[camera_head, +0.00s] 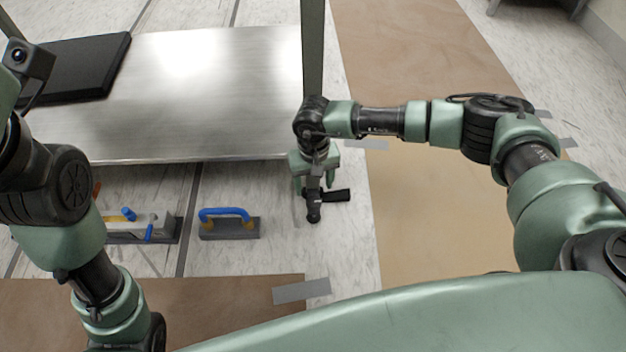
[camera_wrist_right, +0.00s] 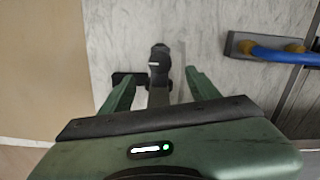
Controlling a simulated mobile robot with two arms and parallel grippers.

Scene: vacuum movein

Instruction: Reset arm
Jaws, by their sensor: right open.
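My right gripper (camera_head: 313,180) points down over the marble-look floor, just off the front right corner of a metal platform. In the right wrist view its two green fingers (camera_wrist_right: 160,80) are apart. A dark upright tool with a black end and a side handle (camera_head: 335,195) stands at the fingers; it also shows in the right wrist view (camera_wrist_right: 159,60), lined up with the gap between them. I cannot tell whether they touch it. My left arm comes in at the left edge of the head view, folded up; its fingers are out of the picture.
The metal platform (camera_head: 210,90) carries a black flat case (camera_head: 75,65) and has a grey post (camera_head: 313,50) at its right. A blue-handled trowel-like tool (camera_head: 228,226) and other tools (camera_head: 140,228) lie on the floor. Brown paper (camera_head: 430,220) covers floor at right.

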